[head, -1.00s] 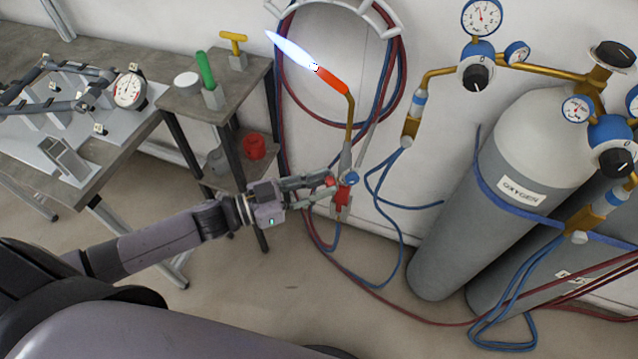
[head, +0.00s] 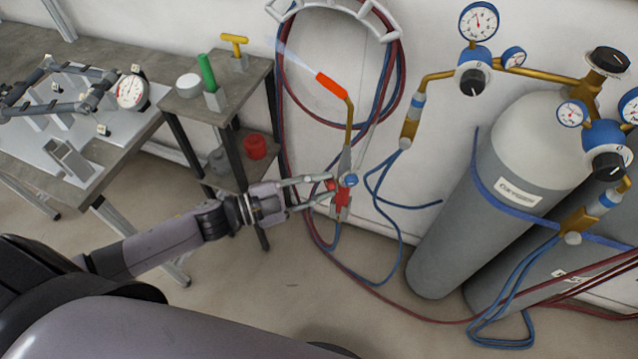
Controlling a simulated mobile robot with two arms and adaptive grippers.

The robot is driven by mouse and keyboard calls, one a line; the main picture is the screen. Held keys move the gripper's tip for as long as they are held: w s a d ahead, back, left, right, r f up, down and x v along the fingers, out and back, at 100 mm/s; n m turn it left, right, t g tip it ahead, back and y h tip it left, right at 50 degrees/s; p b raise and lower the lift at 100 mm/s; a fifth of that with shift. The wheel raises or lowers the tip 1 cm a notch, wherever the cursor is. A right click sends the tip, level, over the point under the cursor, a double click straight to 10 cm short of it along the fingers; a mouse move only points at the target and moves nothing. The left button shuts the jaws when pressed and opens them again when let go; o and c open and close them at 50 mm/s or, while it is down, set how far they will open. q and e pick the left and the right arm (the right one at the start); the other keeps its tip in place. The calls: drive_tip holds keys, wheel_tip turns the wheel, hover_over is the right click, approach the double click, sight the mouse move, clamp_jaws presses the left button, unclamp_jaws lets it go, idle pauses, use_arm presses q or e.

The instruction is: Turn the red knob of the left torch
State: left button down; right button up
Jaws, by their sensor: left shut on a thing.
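The left torch hangs upright by the wall, with a glowing orange tip (head: 331,85), a brass neck (head: 349,122) and a grey body (head: 344,160). A faint pale flame (head: 296,58) points up and left from the tip. The torch's red knob (head: 331,185) is on its left side, and a blue knob (head: 351,180) is on its right. My left gripper (head: 328,185) reaches in from the left and is shut on the red knob, with one finger above it and one below. The fingers partly hide the knob. My right gripper is not in view.
Red and blue hoses (head: 388,90) hang from a wall rack (head: 332,8) behind the torch. A side table (head: 238,88) and a workbench (head: 110,160) stand left. A grey oxygen cylinder (head: 470,220) with gauges stands right. Open floor lies below the gripper.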

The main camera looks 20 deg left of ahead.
use_arm(q)
drive_tip(key=shift+m, duration=1.9)
drive_tip(key=c, duration=1.4)
unclamp_jaws()
drive_tip(key=v, duration=1.2)
drive_tip(key=shift+r, duration=0.1)
